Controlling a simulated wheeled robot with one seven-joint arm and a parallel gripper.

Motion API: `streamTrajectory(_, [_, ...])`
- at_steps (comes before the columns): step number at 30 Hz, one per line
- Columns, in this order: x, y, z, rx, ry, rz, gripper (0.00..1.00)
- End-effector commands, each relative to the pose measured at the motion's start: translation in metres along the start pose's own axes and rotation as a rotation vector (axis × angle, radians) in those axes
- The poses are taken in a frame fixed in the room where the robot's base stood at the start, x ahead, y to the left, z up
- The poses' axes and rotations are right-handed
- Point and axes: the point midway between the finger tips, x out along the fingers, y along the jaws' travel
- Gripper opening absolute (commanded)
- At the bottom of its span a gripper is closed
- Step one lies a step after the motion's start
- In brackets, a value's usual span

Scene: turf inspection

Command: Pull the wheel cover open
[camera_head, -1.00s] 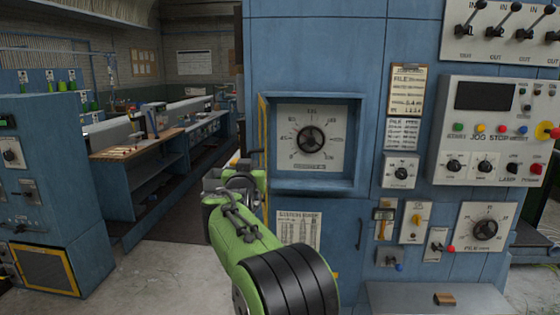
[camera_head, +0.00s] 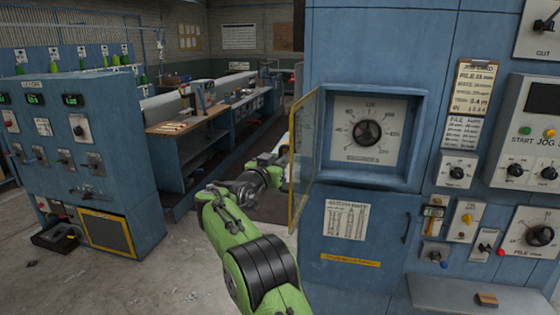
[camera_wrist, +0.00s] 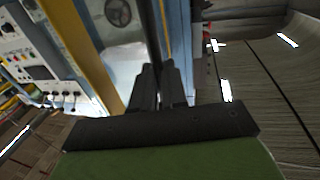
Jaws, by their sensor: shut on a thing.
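The wheel cover (camera_head: 303,150) is a clear panel in a yellow frame. It stands swung out from the left side of the square recess on the blue cabinet, so the recess is open to view. Inside the recess is a dark handwheel (camera_head: 368,132) on a pale dial plate; the wheel also shows at the top of the wrist view (camera_wrist: 118,12). My gripper (camera_wrist: 158,72) is shut on a thin dark bar, seemingly the cover's handle. In the head view my green arm reaches to the left of the cover, and the fingertips are hard to make out there.
The blue cabinet (camera_head: 350,215) carries switches and dials to the right of the recess. A low ledge (camera_head: 455,293) sticks out at the lower right. A blue control console (camera_head: 80,150) stands at the left. Open floor lies between it and my arm.

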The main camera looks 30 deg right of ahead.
Motion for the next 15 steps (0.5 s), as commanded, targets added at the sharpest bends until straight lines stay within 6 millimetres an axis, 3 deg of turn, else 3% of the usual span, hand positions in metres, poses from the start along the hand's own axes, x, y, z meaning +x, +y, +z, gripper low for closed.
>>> streamTrajectory(4, [0.0036, 0.0070, -0.0073, 0.002, 0.019, 0.013, 0.00])
streamTrajectory(5, [0.0036, 0.0071, -0.0074, 0.002, 0.019, 0.013, 0.14])
streamTrajectory(8, [0.0034, 0.0065, -0.0065, 0.002, 0.016, 0.012, 0.29])
streamTrajectory(15, [0.0018, 0.0034, -0.0038, 0.002, 0.010, 0.006, 0.29])
